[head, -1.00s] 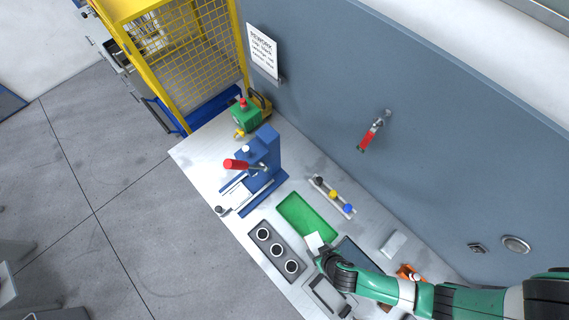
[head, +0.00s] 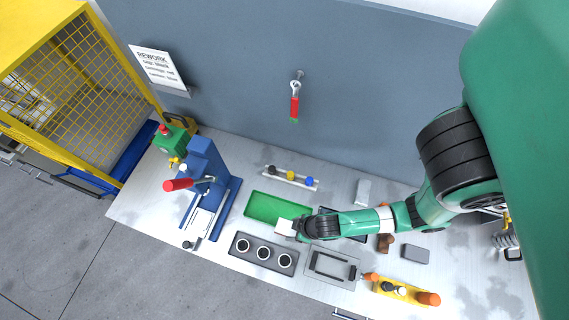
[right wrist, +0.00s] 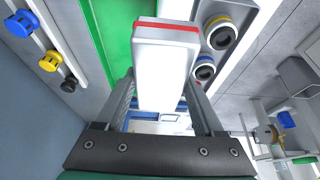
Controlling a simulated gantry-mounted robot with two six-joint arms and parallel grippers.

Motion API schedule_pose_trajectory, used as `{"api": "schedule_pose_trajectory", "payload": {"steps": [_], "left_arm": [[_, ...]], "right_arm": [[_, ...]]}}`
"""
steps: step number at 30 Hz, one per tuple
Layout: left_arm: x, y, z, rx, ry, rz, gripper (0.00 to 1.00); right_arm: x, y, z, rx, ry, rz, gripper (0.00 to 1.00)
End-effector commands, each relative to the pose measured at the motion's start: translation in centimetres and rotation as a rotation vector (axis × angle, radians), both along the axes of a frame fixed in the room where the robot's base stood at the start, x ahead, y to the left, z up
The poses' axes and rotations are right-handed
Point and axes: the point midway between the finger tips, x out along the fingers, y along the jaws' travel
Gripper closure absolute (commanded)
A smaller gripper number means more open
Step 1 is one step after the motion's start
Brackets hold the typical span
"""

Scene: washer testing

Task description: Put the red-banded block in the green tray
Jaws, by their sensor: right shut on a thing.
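The red-banded block is white with a red stripe across one end; it shows large in the right wrist view (right wrist: 167,60) and as a small white shape in the head view (head: 284,227). My right gripper (head: 295,228) is shut on it, with a finger on each side in the right wrist view (right wrist: 164,100). The block is at the near right end of the green tray (head: 262,207), seeming to overlap its edge in the head view. The tray also shows left of the block in the right wrist view (right wrist: 108,25). The height above it is unclear. My left gripper is not in view.
A grey holder (head: 241,246) with three round wells lies in front of the tray. A rail with black, yellow and blue knobs (head: 290,175) lies behind it. A blue press (head: 203,165) with a red handle stands left. A grey frame (head: 332,265) lies at right.

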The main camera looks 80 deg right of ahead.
Motion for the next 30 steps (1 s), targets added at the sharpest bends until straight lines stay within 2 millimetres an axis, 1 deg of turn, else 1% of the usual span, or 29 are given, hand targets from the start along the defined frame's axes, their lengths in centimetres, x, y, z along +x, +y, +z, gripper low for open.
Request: {"api": "schedule_pose_trajectory", "payload": {"steps": [1,7,9,13,16,20,22,23,24,27,30], "left_arm": [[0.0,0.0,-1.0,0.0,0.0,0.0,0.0],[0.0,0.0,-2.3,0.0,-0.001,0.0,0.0],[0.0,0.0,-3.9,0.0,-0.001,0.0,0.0],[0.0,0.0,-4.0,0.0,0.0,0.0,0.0],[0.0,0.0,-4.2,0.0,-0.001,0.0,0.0],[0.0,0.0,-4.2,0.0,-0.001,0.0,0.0],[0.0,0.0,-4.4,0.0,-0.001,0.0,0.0],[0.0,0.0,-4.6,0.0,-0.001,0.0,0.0],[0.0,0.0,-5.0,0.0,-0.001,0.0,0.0],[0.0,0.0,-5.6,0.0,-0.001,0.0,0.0],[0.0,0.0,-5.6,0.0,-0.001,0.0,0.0]], "right_arm": [[0.4,-0.8,-0.7,0.001,-0.004,-0.013,1.0],[1.8,-3.9,-2.0,0.001,-0.007,-0.013,1.0],[2.3,-5.1,-4.3,0.001,-0.004,-0.012,1.0],[3.0,-6.8,-5.9,0.0,-0.004,-0.007,1.0],[3.3,-7.4,-6.8,0.0,-0.003,-0.001,1.0],[3.4,-7.5,-6.9,-0.001,-0.004,0.003,1.0],[3.6,-7.9,-7.3,-0.002,-0.004,0.001,1.0],[3.7,-8.1,-7.7,-0.002,-0.005,-0.001,1.0],[3.6,-8.0,-8.6,0.0,-0.001,0.002,1.0],[3.6,-8.0,-10.1,-0.001,-0.002,0.003,1.0],[3.6,-8.0,-10.6,-0.001,-0.003,0.003,1.0]]}}
